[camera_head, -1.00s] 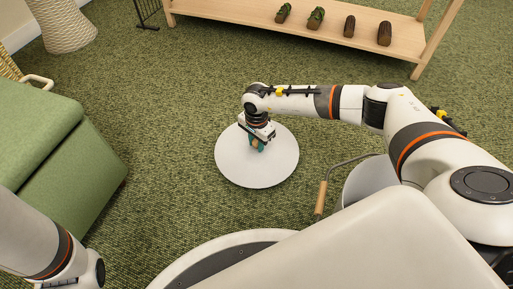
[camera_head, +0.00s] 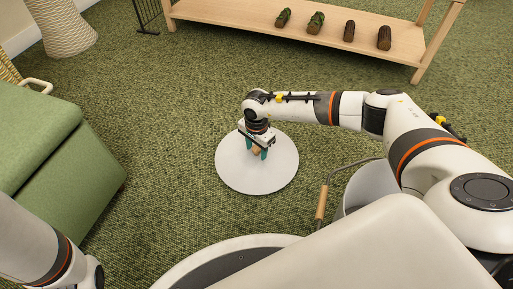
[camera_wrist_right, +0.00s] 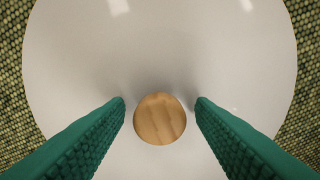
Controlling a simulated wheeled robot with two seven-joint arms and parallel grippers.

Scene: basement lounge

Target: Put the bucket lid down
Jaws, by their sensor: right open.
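The bucket lid (camera_head: 270,177) is a round white disc lying flat on the green carpet in the head view. Its round wooden knob (camera_wrist_right: 160,119) shows in the middle of the lid (camera_wrist_right: 160,50) in the right wrist view. My right gripper (camera_head: 257,151) is over the lid's middle. Its green fingers stand on both sides of the knob with a gap on each side, so it is open around the knob. The white bucket (camera_head: 366,184) stands to the right, partly hidden by my right arm. My left arm shows at the lower left, but its gripper is out of view.
The bucket's wire handle with a wooden grip (camera_head: 322,202) hangs out toward the lid. A green seat (camera_head: 60,150) stands at the left. A wooden shelf (camera_head: 250,20) with several small dark log-like objects is at the back. Carpet around the lid is clear.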

